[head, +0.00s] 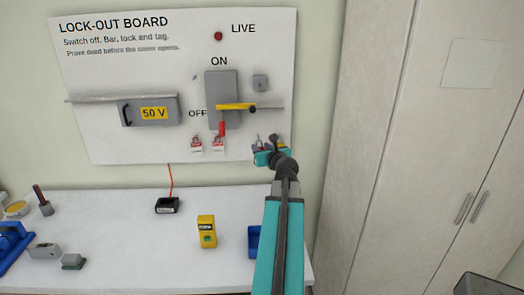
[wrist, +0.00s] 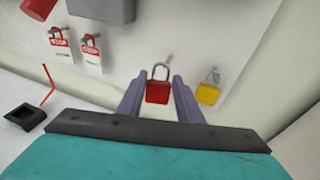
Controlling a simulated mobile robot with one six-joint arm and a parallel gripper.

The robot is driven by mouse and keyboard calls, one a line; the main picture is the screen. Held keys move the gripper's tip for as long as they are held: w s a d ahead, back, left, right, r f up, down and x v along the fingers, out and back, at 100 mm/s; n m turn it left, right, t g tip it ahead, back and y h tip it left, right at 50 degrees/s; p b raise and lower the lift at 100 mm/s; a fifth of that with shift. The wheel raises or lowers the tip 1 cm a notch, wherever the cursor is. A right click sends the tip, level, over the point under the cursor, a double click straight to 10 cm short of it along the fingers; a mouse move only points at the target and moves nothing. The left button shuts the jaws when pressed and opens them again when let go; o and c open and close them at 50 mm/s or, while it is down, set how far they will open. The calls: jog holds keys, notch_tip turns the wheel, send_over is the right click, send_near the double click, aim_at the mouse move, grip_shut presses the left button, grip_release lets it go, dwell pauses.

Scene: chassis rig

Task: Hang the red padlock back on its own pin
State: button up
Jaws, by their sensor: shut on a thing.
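The red padlock (wrist: 158,92) is upright between the two fingers of my gripper (wrist: 160,84), its grey shackle pointing up at the white board. My gripper is shut on its body. In the head view my gripper (head: 265,153) is at the board's lower right, with a shackle showing just above it; the padlock's body is mostly hidden there. A yellow padlock (wrist: 208,94) hangs on a pin (wrist: 214,74) just to the right.
Two tags marked STOP (head: 197,144) hang left of my gripper. A yellow tester (head: 207,232) and a blue tray (head: 254,243) are on the bench (head: 130,240) below.

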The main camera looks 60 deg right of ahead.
jog(key=shift+w+d+b, duration=0.35)
jog(key=shift+w+d, duration=0.45)
jog(key=shift+d, duration=0.35)
jog(key=shift+w+d+f+p, duration=0.2)
jog(key=shift+w+d+p, duration=0.15)
jog(key=shift+d+p, duration=0.1)
jog(key=o, duration=1.2)
jog(key=shift+f, duration=0.1)
jog(key=shift+s, duration=0.1)
jog(key=b+v, duration=0.5)
jog(key=v, duration=0.6)
jog(key=shift+a, duration=0.15)
